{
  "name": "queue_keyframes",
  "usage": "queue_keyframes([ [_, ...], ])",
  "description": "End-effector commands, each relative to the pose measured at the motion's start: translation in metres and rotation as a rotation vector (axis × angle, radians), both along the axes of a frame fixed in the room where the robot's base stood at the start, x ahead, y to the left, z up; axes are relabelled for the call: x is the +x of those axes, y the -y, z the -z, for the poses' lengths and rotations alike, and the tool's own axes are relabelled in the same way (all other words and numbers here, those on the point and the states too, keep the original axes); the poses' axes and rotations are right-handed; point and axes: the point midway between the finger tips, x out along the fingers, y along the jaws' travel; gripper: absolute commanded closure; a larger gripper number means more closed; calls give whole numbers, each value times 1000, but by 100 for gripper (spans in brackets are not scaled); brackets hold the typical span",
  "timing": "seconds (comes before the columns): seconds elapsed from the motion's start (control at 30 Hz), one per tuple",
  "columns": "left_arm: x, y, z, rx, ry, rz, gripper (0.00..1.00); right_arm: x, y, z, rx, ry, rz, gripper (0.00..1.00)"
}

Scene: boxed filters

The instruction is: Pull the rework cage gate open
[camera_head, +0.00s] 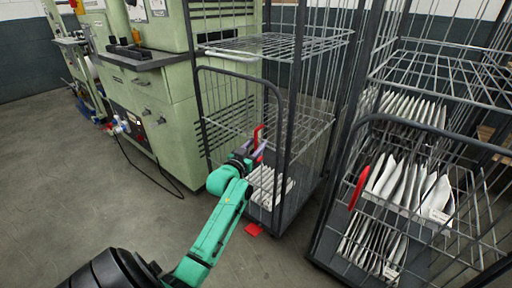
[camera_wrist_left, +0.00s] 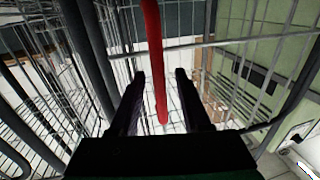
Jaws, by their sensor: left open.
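The gate (camera_head: 240,76) is a dark tubular frame with wire mesh on the front of the middle cage; it looks closed. Its upright red handle (camera_head: 257,135) is partly hidden by my left gripper (camera_head: 254,152). In the left wrist view the red handle (camera_wrist_left: 155,60) runs down between the two open fingers of my left gripper (camera_wrist_left: 160,80), with a gap on either side. The fingers are not closed on it. Boxed white items (camera_head: 268,185) lie low in this cage. My right gripper is not in view.
A second wire cage (camera_head: 440,128) with a red handle (camera_head: 358,188) and rows of white filters stands close on the right. A green machine (camera_head: 165,110) stands behind on the left.

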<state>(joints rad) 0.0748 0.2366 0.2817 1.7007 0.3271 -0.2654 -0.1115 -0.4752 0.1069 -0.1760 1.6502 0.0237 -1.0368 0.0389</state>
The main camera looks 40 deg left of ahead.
Motion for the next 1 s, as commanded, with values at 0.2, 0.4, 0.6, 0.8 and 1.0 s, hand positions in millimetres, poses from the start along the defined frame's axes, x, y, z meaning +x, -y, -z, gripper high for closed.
queue_keyframes([
  [0.2,0,0,0,1,0,0,80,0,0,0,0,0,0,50],
  [0.4,-1,0,0,1,-1,0,100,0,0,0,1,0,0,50],
  [0.6,-1,0,0,1,-1,0,100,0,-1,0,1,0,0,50],
  [0.8,-1,0,0,1,-1,0,100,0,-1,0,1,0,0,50],
  [1.0,-1,0,0,1,-1,0,100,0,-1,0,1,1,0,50],
])
